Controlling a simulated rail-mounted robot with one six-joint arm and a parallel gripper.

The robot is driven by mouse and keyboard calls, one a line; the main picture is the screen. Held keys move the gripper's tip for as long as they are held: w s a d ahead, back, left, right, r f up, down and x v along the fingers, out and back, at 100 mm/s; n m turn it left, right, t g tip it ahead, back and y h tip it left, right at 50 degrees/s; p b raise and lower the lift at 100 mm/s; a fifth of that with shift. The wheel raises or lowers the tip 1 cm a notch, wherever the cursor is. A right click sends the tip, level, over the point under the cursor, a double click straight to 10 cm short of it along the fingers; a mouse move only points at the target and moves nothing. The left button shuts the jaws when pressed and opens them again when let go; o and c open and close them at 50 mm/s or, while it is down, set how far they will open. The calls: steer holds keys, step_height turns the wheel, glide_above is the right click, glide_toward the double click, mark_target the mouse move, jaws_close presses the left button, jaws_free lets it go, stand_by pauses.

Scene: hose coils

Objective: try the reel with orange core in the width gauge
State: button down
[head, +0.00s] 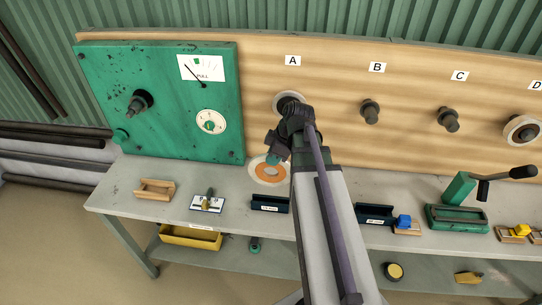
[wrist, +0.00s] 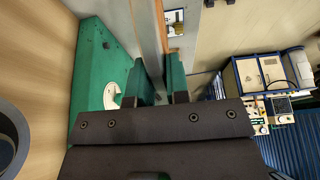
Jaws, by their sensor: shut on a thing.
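The reel with the orange core (head: 268,172) has a pale outer ring. It hangs upright in front of the board, below peg A, with its flat face to the head camera. My gripper (head: 273,157) is shut on its upper rim. In the wrist view my green fingers (wrist: 162,82) are close together, and the reel between them is edge-on and hard to make out. A small wooden U-shaped block (head: 155,189) on the bench at left may be the width gauge; no label shows on it.
A green panel (head: 160,95) with dials stands at left. Peg A (head: 288,100) is partly behind my arm. Pegs B (head: 370,111) and C (head: 447,119) look bare; a reel (head: 522,131) hangs at D. Dark trays (head: 270,203) and a card with a tool (head: 208,201) are on the bench.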

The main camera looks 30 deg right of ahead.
mark_target(281, 172)
steer(key=shift+a+f+b, duration=0.1)
steer(key=shift+f+b, duration=3.2)
steer(key=shift+f+b, duration=2.7)
steer(key=c, duration=1)
jaws_free()
steer(key=shift+p+v, duration=3.3)
steer(key=shift+v, duration=0.25)
